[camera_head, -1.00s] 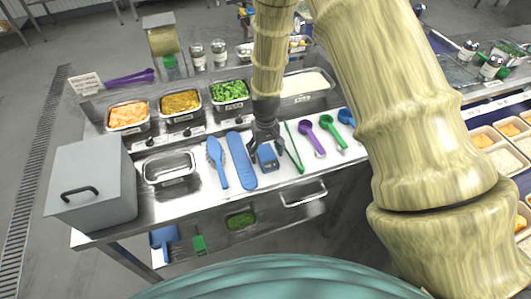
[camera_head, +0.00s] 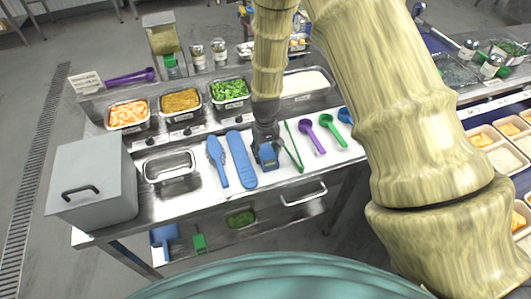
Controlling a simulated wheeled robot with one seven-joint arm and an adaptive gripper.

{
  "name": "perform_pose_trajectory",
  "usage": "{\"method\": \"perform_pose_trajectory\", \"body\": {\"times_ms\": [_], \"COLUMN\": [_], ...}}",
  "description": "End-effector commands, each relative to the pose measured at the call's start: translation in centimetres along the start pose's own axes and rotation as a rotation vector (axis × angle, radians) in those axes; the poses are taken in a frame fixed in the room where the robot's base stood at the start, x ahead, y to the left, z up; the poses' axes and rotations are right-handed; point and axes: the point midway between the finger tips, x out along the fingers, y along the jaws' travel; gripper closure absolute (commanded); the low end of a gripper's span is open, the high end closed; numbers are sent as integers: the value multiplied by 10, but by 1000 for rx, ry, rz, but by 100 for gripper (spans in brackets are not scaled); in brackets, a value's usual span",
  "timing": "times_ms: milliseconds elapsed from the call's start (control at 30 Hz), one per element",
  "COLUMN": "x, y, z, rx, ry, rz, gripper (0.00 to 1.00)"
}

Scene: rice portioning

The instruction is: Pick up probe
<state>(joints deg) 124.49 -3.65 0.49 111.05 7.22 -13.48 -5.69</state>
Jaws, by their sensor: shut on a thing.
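The probe, a small blue device (camera_head: 268,157), is on the white mat (camera_head: 226,183) on the steel counter, between a long blue utensil and a green one. My gripper (camera_head: 267,146) reaches down from above and is shut on the probe, with its dark fingers at either side of it. Whether the probe still touches the mat cannot be told. The gripper partly hides the probe's far end.
Left of the probe lie a blue brush (camera_head: 217,162) and a long blue utensil (camera_head: 241,160). Right of it lie green tongs (camera_head: 294,146), a purple scoop (camera_head: 312,134) and a green scoop (camera_head: 334,130). Food pans line the back; an empty steel pan (camera_head: 169,166) stands left.

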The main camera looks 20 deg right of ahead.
Motion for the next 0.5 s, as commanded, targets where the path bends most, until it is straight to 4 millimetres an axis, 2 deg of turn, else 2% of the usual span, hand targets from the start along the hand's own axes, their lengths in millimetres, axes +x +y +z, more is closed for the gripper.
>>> {"method": "perform_pose_trajectory", "body": {"times_ms": [167, 500], "x": [-4, -33], "y": [0, 0], "z": [-1, -1], "rx": [0, 1], "ry": [1, 3], "rz": [0, 0], "gripper": [74, 74]}}
